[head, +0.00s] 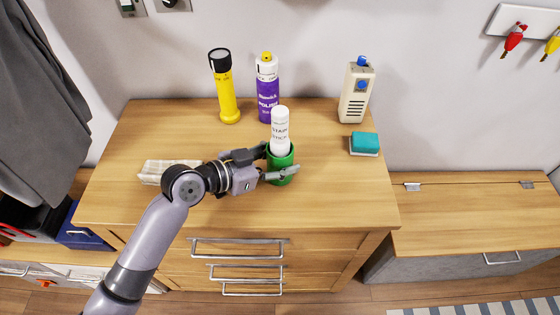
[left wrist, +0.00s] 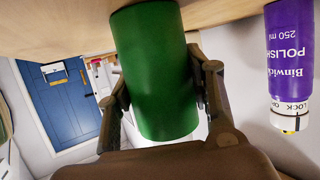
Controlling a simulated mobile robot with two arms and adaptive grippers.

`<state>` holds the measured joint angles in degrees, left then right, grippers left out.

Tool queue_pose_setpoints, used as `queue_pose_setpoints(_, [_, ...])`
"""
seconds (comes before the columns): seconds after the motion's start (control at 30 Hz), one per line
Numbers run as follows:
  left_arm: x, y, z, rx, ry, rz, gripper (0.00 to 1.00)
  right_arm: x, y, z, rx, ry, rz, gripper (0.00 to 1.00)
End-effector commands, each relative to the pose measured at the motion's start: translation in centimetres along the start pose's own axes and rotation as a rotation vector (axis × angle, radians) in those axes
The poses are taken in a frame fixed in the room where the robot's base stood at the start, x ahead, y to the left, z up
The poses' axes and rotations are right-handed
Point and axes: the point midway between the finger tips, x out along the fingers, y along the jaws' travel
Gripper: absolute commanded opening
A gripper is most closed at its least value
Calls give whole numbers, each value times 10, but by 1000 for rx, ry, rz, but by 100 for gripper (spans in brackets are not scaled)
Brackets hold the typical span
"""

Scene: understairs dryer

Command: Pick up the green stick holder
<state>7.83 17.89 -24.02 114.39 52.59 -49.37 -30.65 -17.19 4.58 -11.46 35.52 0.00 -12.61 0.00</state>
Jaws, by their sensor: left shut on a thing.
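The green stick holder (head: 281,160) is a green cup on the wooden dresser top, with a white stain stick (head: 280,132) upright in it. My left gripper (head: 282,163) comes in from the left with its fingers on either side of the holder, shut on it. In the left wrist view the green holder (left wrist: 155,70) fills the middle between the two dark fingers (left wrist: 165,100). I cannot tell whether the holder's base touches the dresser top. My right gripper is not in view.
Behind the holder stand a purple polish can (head: 267,95), a yellow flashlight (head: 225,95) and a beige device (head: 355,95). A teal sponge (head: 364,143) lies to the right, and a pale folded cloth (head: 160,171) to the left. The dresser's front right top (head: 345,195) is clear.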

Motion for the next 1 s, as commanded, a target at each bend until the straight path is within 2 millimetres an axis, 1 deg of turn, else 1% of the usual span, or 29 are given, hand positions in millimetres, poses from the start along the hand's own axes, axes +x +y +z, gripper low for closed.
queue_pose_setpoints(0.07, [-1,0,-3,1,2,0,20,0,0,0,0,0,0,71])
queue_pose_setpoints(0.17, [-4,0,-12,4,2,0,20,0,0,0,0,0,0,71])
queue_pose_setpoints(0.4, [-21,0,-59,8,5,-1,20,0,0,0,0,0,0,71])
queue_pose_setpoints(0.5, [-27,0,-75,6,3,-1,20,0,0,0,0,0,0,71])
queue_pose_setpoints(0.6, [-31,0,-86,4,2,0,20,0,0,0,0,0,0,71])
queue_pose_setpoints(0.73, [-34,0,-94,2,2,0,20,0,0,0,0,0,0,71])
queue_pose_setpoints(1.0, [-34,0,-95,1,1,0,20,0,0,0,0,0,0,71])
